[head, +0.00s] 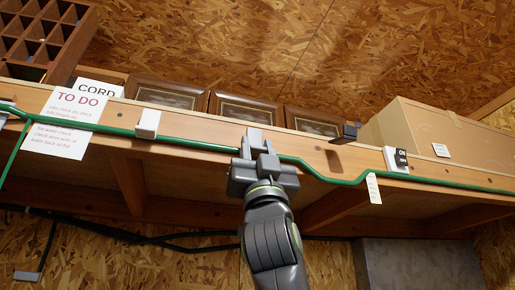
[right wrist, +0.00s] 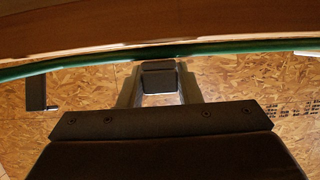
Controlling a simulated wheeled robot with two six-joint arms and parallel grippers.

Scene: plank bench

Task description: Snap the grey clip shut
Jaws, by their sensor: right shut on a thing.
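My right gripper (head: 260,149) is up at the front edge of the shelf, on the green cord (head: 205,144). In the right wrist view, its fingers (right wrist: 158,88) close around a small dark grey block, which appears to be the grey clip (right wrist: 158,67), right beside the cord (right wrist: 235,49). The gripper hides most of the clip in the head view, and I cannot tell whether its flap is open or closed. A white clip (head: 147,124) sits on the cord to the left. My left gripper is not in view.
The shelf front (head: 310,150) carries a TO DO note (head: 78,100), a dark block (head: 347,131) and a white switch with an ON label (head: 391,158). Black cables (head: 130,236) hang below.

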